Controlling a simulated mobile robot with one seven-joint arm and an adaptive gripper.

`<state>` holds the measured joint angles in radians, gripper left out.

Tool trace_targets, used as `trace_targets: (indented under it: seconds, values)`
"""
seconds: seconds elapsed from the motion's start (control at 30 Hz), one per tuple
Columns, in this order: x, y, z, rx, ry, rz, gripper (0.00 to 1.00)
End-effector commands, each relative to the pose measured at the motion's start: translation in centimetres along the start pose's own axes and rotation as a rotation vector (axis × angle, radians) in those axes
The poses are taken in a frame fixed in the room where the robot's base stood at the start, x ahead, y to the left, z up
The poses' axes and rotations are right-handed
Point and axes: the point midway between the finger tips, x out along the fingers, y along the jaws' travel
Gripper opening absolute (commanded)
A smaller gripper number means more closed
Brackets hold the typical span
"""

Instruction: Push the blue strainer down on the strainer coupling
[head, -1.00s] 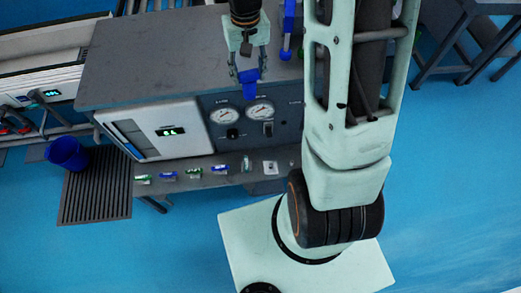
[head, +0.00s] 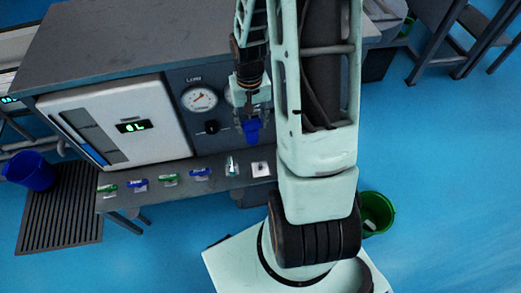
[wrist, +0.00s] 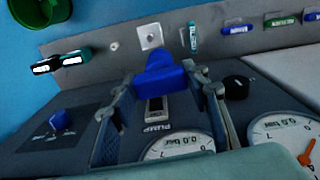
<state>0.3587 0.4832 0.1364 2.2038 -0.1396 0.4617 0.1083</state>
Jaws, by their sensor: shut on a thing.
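The blue strainer (head: 252,131) is held at the tip of my gripper (head: 252,118), in front of the dark gauge panel. In the wrist view the strainer (wrist: 160,78) sits between the two fingers of my gripper (wrist: 162,90), which are shut on it. A small pale square fitting with a round centre (head: 261,169), which looks like the strainer coupling, is on the grey shelf below. It also shows in the wrist view (wrist: 150,37), beyond the strainer. The strainer is apart from it, in the air.
Several green and blue labelled items, such as a blue one (head: 200,174), line the shelf (head: 220,192). A white cabinet (head: 120,125) and a gauge (head: 200,99) stand behind. A blue bucket (head: 30,171) and a green bucket (head: 376,211) are on the floor.

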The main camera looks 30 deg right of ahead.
Motion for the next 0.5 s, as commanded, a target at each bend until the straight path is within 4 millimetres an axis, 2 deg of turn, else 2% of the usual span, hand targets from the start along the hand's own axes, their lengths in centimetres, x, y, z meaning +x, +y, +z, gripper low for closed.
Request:
trace_targets:
  seconds: [0.03, 0.2, 0.33, 0.5]
  values:
    - [2.8, 0.5, 0.3, 0.012, -0.002, 0.000, 0.15]
    - [6.4, 1.7, 1.1, 0.041, -0.002, 0.000, 0.15]
    - [7.7, 2.2, 1.4, 0.053, 0.000, 0.000, 0.15]
    - [8.3, 2.4, 1.5, 0.059, 0.000, 0.000, 0.15]
